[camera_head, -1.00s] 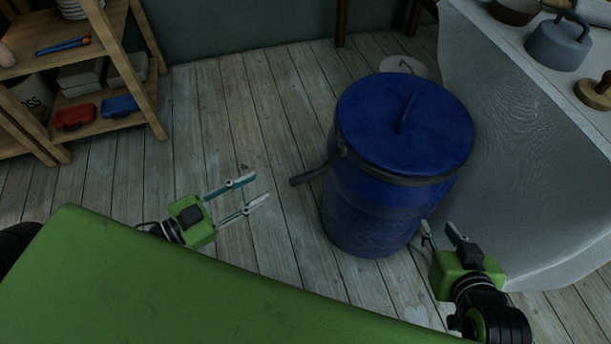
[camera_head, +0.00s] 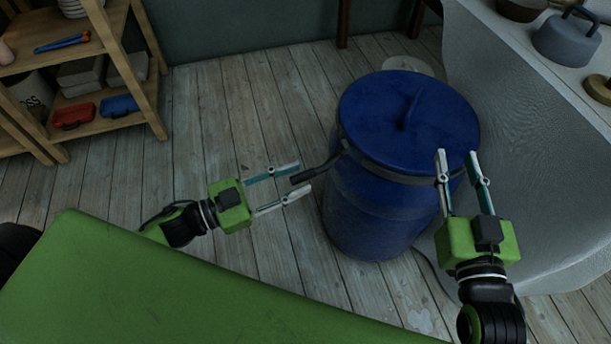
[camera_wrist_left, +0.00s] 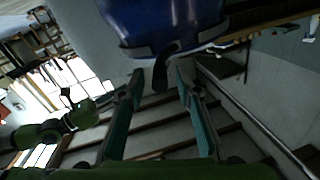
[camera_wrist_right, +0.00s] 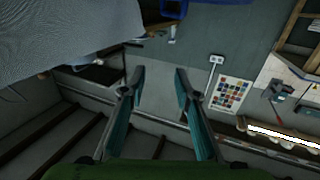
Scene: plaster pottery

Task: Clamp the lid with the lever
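A blue barrel (camera_head: 372,212) stands on the floor with its blue lid (camera_head: 408,122) on top. A dark band runs around the rim, and its dark lever (camera_head: 316,170) sticks out to the left. My left gripper (camera_head: 298,178) is open, with its fingertips about at the lever's free end in the head view. In the left wrist view the lever (camera_wrist_left: 162,76) hangs between the open fingers, and no grip on it shows. My right gripper (camera_head: 456,156) is open in front of the barrel's right side. In the right wrist view nothing lies between its fingers.
A cloth-covered table (camera_head: 535,150) with a grey pot (camera_head: 566,42) stands close to the barrel's right. A wooden shelf (camera_head: 148,75) with a red case (camera_head: 74,116) and a blue case (camera_head: 119,106) is at the upper left. The floor (camera_head: 225,110) between shelf and barrel is clear.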

